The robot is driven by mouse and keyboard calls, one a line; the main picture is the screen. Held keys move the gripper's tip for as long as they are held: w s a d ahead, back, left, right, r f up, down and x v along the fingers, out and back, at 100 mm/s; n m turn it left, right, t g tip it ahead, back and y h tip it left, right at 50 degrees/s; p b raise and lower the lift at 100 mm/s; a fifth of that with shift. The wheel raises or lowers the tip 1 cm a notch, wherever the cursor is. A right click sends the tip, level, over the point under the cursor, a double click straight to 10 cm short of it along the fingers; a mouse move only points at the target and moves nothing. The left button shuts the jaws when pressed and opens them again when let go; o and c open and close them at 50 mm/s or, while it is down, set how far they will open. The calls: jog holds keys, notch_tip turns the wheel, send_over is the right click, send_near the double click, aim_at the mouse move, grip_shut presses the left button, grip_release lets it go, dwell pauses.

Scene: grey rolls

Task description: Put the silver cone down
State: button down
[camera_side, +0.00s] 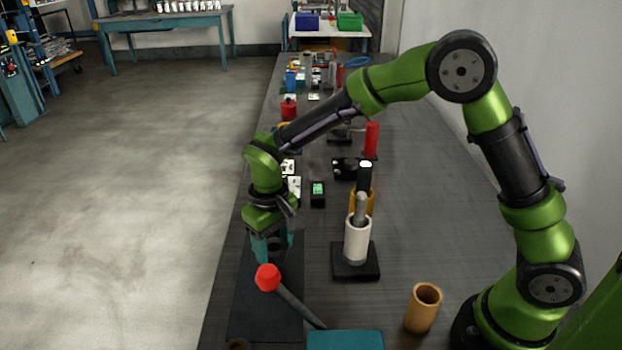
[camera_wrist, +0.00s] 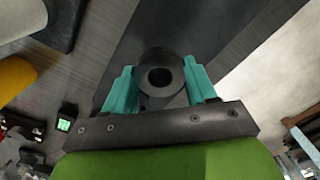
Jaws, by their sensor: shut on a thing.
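My gripper (camera_side: 270,243) has teal fingers and is shut on a dark grey, hollow round piece, which I take as the silver cone (camera_side: 277,248). In the wrist view the cone (camera_wrist: 161,95) sits between both fingers of my gripper (camera_wrist: 162,88), with its round hole facing the camera. My gripper is over the dark mat (camera_side: 262,310) along the table's left edge; the mat also shows in the wrist view (camera_wrist: 185,30). The cone's lower end is hidden, so I cannot tell whether it touches the mat.
A white roll (camera_side: 357,240) stands on a black base (camera_side: 355,272) to the right. A tan tube (camera_side: 423,308) and a teal box (camera_side: 345,340) are near the front. Several items crowd the table behind.

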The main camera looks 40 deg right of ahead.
jog(key=shift+w+a, duration=0.2)
jog(key=shift+w, duration=0.3)
jog(key=shift+w+f, duration=0.15)
jog(key=shift+f, duration=1.65)
jog(key=shift+f, duration=0.2)
jog(key=shift+c, duration=1.7)
grip_release()
